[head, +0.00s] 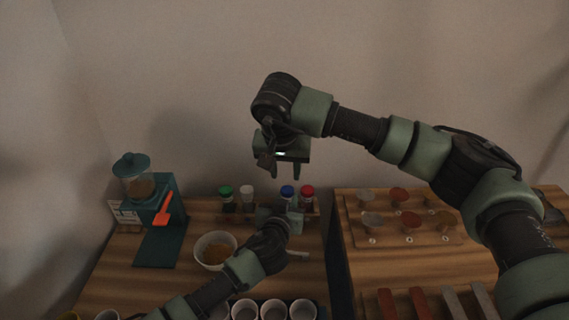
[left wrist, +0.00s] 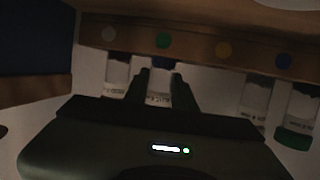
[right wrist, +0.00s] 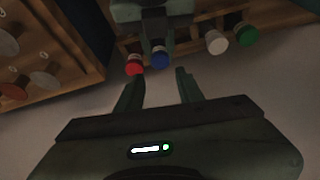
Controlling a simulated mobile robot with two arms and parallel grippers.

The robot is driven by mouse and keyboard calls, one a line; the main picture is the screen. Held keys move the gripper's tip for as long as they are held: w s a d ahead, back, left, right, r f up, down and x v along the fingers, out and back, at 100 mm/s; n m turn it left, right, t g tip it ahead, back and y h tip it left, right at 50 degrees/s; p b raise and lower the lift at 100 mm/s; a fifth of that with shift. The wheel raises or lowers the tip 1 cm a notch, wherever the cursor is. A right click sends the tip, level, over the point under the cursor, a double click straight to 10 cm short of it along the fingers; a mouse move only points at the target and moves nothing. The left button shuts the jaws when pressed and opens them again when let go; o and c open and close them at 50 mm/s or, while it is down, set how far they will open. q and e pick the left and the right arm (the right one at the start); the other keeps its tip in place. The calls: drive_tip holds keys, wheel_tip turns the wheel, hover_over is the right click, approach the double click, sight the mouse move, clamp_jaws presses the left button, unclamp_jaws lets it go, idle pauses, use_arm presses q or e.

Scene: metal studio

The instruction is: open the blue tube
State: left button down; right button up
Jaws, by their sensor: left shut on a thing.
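The blue tube shows its blue cap (head: 287,191) upright at the rack in the head view. My left gripper (head: 287,210) is shut on the blue tube's body, below the cap. In the left wrist view the tube's pale labelled body (left wrist: 158,98) is between the two fingers. My right gripper (head: 283,172) is above the tubes, pointing down, open and empty. In the right wrist view the blue cap (right wrist: 160,57) is just beyond the gap between the open fingers, apart from them.
A red-capped tube (head: 307,192) stands close beside the blue one. White-capped (head: 247,192) and green-capped (head: 226,192) tubes stand to the left in the wooden rack (left wrist: 200,46). A bowl of brown powder (head: 215,250), a grinder (head: 143,185) and a raised wooden stand (head: 350,240) flank the area.

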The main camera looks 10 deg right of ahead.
sight(287, 190)
drive_tip(key=x, duration=0.9)
drive_tip(key=shift+s, duration=0.1)
clamp_jaws()
drive_tip(key=shift+r, duration=0.1)
drive_tip(key=shift+r, duration=0.15)
idle(0.4)
drive_tip(key=shift+r, duration=0.95)
drive_tip(key=shift+r, duration=2)
use_arm(q)
drive_tip(key=c, duration=1.1)
unclamp_jaws()
